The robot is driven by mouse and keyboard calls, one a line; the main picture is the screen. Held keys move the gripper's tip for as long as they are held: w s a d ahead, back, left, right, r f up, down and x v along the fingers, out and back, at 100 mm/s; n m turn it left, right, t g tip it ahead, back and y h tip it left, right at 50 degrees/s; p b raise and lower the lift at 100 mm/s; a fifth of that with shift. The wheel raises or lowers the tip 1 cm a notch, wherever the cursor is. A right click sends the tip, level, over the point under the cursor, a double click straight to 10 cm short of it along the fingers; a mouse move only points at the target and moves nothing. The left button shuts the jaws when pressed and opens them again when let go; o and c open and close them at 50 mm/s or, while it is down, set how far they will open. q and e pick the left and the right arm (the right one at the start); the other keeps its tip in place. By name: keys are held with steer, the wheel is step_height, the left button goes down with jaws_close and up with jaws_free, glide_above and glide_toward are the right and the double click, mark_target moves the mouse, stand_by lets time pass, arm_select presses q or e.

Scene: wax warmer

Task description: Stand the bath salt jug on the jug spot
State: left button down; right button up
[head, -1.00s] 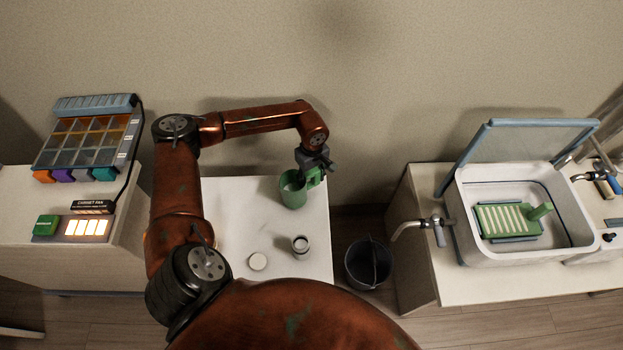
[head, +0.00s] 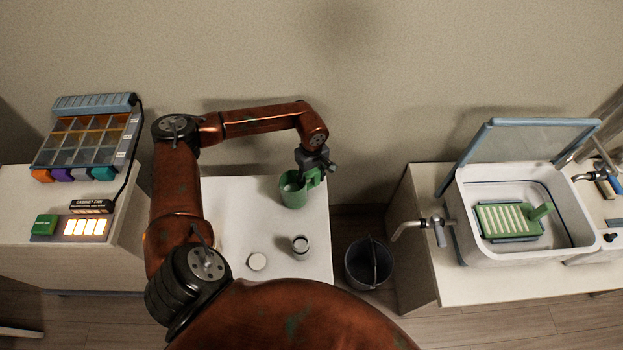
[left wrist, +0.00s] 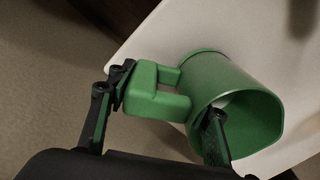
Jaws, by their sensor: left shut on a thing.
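The bath salt jug is a green jug (head: 294,194) near the back right of the white table in the head view. It looks upright, and I cannot tell whether its base touches the table. My left gripper (head: 312,172) is shut on its handle at the jug's upper right. In the left wrist view the jug (left wrist: 232,100) lies to the right, its handle between the fingers of the gripper (left wrist: 160,108). Something pale shows inside its mouth. I cannot make out the jug spot for certain. My right gripper is not in view.
The white table (head: 240,220) also holds a pale round disc (head: 257,262) and a small metal cup (head: 300,245). A dark bucket (head: 368,264) stands on the floor to the right. Further right is a white basin (head: 470,245) with a raised lid. A wax cabinet (head: 85,140) stands left.

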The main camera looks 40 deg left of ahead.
mark_target(311, 173)
arm_select(q)
steer(key=shift+f, duration=0.3)
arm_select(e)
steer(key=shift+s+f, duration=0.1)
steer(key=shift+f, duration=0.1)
arm_select(q)
steer(key=c, duration=0.9)
jaws_free()
steer(key=shift+r, duration=0.15)
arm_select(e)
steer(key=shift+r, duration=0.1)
arm_select(q)
steer(key=shift+r+p, duration=1.85)
steer(key=shift+r, duration=2)
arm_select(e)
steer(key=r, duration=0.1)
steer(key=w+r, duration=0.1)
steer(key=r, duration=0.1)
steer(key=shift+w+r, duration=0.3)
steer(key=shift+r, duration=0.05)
arm_select(q)
step_height(311, 173, up, 12)
steer(key=shift+w, duration=0.1)
